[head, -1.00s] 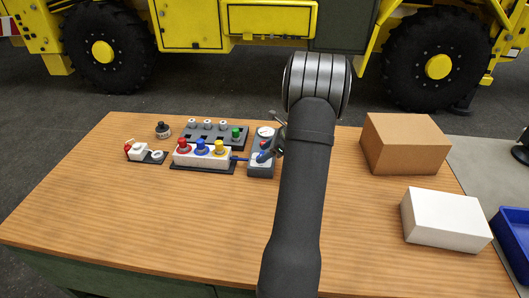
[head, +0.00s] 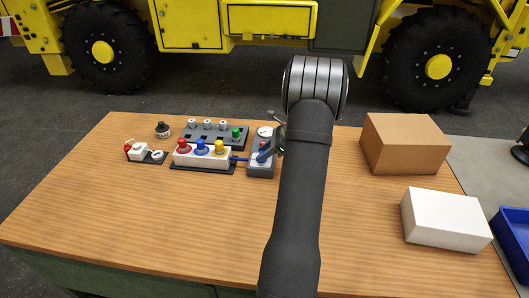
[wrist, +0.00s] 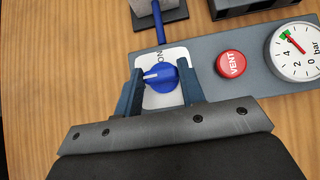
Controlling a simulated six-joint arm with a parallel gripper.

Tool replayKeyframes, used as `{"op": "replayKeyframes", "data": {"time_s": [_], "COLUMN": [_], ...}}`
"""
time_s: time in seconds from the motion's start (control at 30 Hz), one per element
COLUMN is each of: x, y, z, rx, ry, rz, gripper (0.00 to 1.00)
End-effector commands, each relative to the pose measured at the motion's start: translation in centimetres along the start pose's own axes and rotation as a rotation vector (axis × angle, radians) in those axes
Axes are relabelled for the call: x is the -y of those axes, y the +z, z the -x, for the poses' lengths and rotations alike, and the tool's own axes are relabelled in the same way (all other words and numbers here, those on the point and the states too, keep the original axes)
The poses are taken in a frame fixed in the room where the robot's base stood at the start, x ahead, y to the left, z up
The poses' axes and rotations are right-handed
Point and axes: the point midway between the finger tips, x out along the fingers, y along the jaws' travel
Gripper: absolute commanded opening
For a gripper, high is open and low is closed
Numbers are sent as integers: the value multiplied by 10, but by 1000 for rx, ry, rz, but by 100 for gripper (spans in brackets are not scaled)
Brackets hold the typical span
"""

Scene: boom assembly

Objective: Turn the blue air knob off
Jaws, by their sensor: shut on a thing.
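The blue air knob (wrist: 162,77) sits on a white plate (wrist: 165,98) marked "ON" on a grey panel. Its white pointer line points left in the wrist view, away from the "ON" lettering above it. My gripper (wrist: 160,84) is shut on the knob, with one blue finger on each side. In the head view the gripper (head: 268,150) is at the panel (head: 262,171), and the arm hides part of that area.
A red VENT button (wrist: 231,64) and a pressure gauge (wrist: 298,51) are right of the knob. A white block with red, blue and yellow knobs (head: 203,158) stands to the left. A cardboard box (head: 403,145) and a white box (head: 445,219) are at right. The front table is clear.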

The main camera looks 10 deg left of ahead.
Motion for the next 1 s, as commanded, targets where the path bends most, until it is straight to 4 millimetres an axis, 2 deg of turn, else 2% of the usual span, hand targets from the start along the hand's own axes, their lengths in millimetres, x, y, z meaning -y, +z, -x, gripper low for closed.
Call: {"op": "replayKeyframes", "data": {"time_s": [0.13,0.17,0.27,0.53,0.67,0.77,1.0], "x": [0,0,0,0,0,1,1], "y": [0,0,0,0,0,0,0], "z": [0,0,0,0,8,23,80], "rx": [0,0,0,0,-1,0,0], "ry": [-1,-1,-2,-2,-4,-6,-7], "rz": [1,1,1,0,0,0,0], "gripper": [14,38,58,58,58,58,58]}}
